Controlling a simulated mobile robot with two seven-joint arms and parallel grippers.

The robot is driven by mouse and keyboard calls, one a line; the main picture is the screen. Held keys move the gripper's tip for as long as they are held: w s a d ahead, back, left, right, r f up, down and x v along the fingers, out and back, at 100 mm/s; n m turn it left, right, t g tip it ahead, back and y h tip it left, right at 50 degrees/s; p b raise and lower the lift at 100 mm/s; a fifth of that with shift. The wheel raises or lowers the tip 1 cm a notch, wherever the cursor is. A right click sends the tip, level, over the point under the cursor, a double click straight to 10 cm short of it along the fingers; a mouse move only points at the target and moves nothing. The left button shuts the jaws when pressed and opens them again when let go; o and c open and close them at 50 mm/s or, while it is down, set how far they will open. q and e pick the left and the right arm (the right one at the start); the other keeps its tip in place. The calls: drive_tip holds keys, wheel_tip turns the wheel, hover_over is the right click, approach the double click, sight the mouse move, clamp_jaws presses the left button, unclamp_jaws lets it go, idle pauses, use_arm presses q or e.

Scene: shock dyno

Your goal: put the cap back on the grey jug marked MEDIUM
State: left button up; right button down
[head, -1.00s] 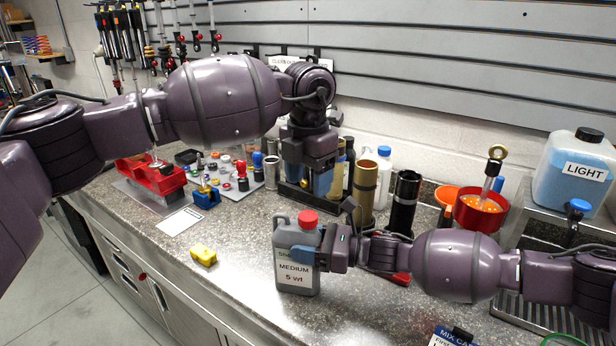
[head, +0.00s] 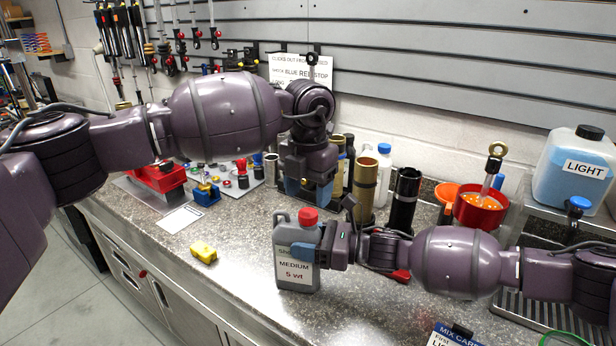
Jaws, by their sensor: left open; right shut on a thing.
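The grey jug (head: 283,262) marked MEDIUM stands upright on the counter in the head view. A red cap (head: 308,217) sits at its mouth; I cannot tell whether it is tightened. My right gripper (head: 303,254) is shut on the jug's upper right side, and its near finger covers part of the label. My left gripper (head: 308,194) is open, with its blue fingers pointing down. In the picture it is just above the red cap, apparently holding nothing; its exact distance from the cap is hard to tell.
Gold (head: 365,186) and black (head: 404,197) tubes stand behind the jug. A red bowl (head: 480,212) and a blue jug marked LIGHT (head: 560,190) are at the right. A yellow block (head: 203,252) lies left. The counter between block and jug is clear.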

sight(308, 213)
use_arm(q)
drive_tip(key=shift+f, duration=2.4)
drive_tip(key=c, duration=0.9)
drive_tip(key=shift+c, duration=0.2)
drive_tip(key=o, duration=1.1)
wheel_tip(308, 213, up, 12)
